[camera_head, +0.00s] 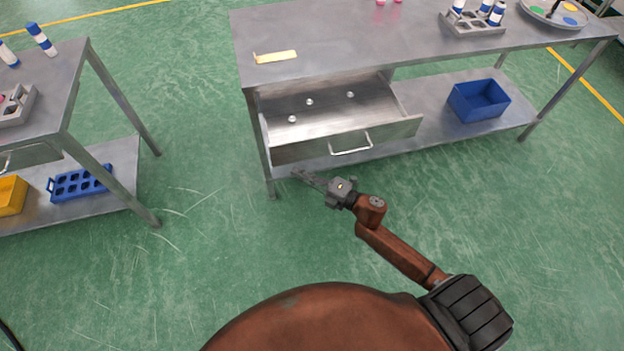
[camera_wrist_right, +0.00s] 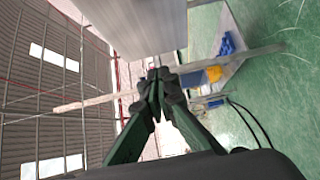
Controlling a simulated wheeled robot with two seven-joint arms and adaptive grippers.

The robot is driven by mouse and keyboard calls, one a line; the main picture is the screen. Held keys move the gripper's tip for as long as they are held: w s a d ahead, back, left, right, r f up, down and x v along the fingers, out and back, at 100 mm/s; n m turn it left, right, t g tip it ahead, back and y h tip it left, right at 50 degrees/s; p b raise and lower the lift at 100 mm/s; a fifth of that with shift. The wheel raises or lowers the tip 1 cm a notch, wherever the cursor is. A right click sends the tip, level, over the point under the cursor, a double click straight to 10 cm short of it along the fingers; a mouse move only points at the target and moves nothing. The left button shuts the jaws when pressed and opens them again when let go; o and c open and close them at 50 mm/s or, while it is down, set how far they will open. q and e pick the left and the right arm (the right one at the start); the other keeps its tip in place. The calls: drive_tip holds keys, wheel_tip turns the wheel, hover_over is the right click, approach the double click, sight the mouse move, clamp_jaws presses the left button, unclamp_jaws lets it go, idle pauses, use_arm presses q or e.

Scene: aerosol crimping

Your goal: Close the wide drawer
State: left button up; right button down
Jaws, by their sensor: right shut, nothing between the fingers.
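The wide drawer (camera_head: 345,138) hangs open under the middle metal table in the head view. Its bar handle (camera_head: 351,147) is on the front face, and several small white round pieces lie inside. My right gripper (camera_head: 299,174) is shut and empty. In the head view it appears just below the left part of the drawer front, left of the handle. In the wrist view the shut fingertips (camera_wrist_right: 157,76) show below a large grey panel, probably the drawer front; I cannot tell whether they touch it. My left gripper is not in view.
The middle table (camera_head: 340,48) carries a yellow-edged piece (camera_head: 275,57), a grey rack (camera_head: 473,25) and a round tray (camera_head: 553,13). A blue bin (camera_head: 479,100) is on its lower shelf. Another table (camera_head: 62,88) stands at the left. The green floor between them is clear.

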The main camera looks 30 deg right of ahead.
sight(282, 156)
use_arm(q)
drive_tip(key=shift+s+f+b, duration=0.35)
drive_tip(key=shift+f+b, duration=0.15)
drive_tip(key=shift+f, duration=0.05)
use_arm(e)
drive_tip(key=shift+w, duration=2.7)
drive_tip(key=shift+w+d, duration=0.1)
